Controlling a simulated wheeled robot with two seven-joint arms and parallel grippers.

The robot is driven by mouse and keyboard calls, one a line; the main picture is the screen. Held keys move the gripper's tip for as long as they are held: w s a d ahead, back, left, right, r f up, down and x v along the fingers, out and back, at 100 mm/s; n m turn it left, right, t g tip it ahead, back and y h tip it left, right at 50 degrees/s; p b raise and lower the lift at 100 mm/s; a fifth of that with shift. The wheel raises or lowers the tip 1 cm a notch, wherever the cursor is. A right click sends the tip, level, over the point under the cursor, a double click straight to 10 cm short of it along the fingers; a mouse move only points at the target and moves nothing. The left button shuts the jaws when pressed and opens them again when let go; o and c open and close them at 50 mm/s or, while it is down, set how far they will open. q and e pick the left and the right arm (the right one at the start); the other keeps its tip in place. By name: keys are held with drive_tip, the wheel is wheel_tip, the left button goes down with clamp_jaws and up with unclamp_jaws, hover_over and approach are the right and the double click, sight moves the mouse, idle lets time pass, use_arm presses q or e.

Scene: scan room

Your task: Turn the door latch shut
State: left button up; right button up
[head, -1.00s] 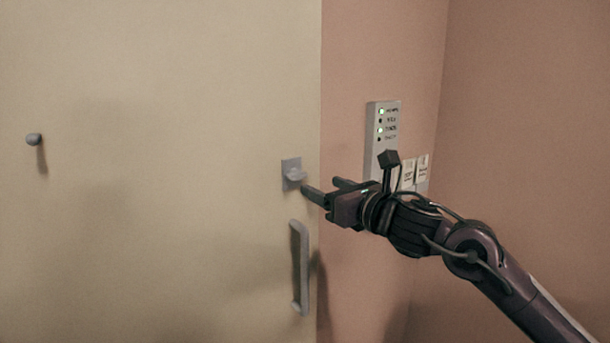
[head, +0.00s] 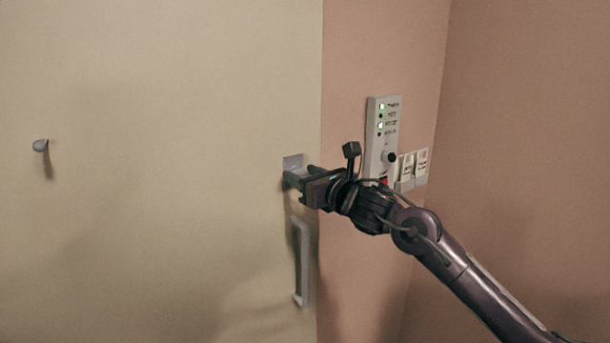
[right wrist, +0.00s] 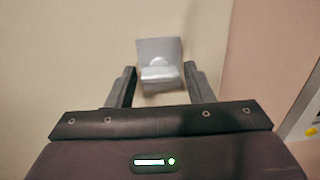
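The door latch (head: 293,161) is a small grey plate with a turn piece, on the cream door (head: 180,120) near its right edge. In the right wrist view the latch (right wrist: 160,52) lies ahead, with its turn piece (right wrist: 162,75) lying across, between my fingertips. My right gripper (head: 292,179) is at the latch, and its fingers partly hide the turn piece in the head view. In the right wrist view my right gripper (right wrist: 159,78) is open, one finger on each side of the turn piece, with small gaps showing. My left gripper is not in view.
A grey pull handle (head: 301,262) is on the door just below the latch. A control panel (head: 380,140) with green lights and a knob, and small switches (head: 413,165), are on the pink wall to the right. A grey hook (head: 40,145) sticks out of the door at left.

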drive_tip(key=c, duration=0.6)
drive_tip(key=shift+c, duration=0.2)
drive_tip(key=shift+m, duration=0.3)
drive_tip(key=m+b, duration=0.1)
drive_tip(key=m, duration=0.1)
drive_tip(key=shift+f+m+b, duration=0.1)
drive_tip(key=shift+m+b, duration=0.2)
drive_tip(key=shift+m, duration=0.1)
drive_tip(key=m, duration=0.4)
drive_tip(key=shift+d+m+b, duration=0.1)
drive_tip(key=shift+m+b, duration=0.2)
drive_tip(key=shift+b, duration=0.05)
drive_tip(key=m, duration=0.4)
drive_tip(key=shift+w+m, duration=0.1)
drive_tip(key=shift+m, duration=0.2)
drive_tip(key=m+p, duration=0.1)
drive_tip(key=m, duration=0.4)
drive_tip(key=shift+f+m, duration=0.1)
drive_tip(key=shift+m, duration=0.2)
